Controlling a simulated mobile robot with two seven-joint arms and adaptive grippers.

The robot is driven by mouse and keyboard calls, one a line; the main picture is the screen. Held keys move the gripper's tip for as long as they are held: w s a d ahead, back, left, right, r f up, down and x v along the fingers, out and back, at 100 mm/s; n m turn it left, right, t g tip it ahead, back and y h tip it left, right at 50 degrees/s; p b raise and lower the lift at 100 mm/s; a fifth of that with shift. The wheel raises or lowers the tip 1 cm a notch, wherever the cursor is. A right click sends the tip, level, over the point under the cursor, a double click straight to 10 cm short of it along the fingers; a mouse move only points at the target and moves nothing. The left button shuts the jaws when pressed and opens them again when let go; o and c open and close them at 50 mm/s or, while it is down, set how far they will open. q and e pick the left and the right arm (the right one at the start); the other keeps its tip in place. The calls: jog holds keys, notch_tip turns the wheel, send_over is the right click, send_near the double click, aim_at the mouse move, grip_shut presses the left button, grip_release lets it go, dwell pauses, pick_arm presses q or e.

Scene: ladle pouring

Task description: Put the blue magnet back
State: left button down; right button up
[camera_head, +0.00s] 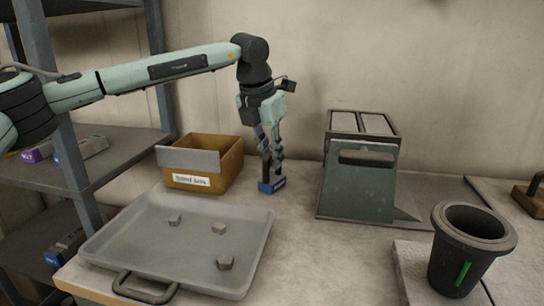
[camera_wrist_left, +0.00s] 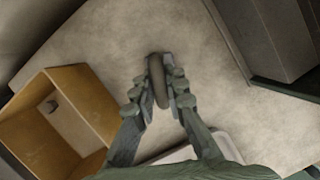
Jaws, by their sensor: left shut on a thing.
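The blue magnet (camera_head: 272,185) is a small blue block at the tips of my left gripper (camera_head: 270,160), right of the cardboard box. My left gripper points down and is shut on its dark upright handle. In the left wrist view, the dark handle (camera_wrist_left: 158,82) sits between the fingertips of the gripper (camera_wrist_left: 159,92); the blue part is hidden there. The magnet is at or just above the table top; I cannot tell whether it touches. My right gripper is not in view.
An open cardboard box (camera_head: 236,165) with a label stands left of the magnet. A grey tray (camera_head: 110,237) with several small lumps lies in front. A green metal device (camera_head: 358,190) and a dark bucket (camera_head: 447,262) stand right. Shelving (camera_head: 125,157) is at left.

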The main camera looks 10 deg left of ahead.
pick_arm(q)
jog(key=c, duration=1.8)
grip_release()
jog(key=shift+c, duration=0.2)
jog(key=shift+o, duration=1.3)
jog(key=shift+b+v, duration=0.55)
jog(key=shift+v, duration=5.6)
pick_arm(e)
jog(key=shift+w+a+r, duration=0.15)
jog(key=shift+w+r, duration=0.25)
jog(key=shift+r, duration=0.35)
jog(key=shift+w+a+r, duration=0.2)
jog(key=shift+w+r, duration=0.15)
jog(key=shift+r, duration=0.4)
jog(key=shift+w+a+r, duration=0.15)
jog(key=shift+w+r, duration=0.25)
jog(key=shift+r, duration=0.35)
pick_arm(q)
jog(key=shift+w, duration=0.1)
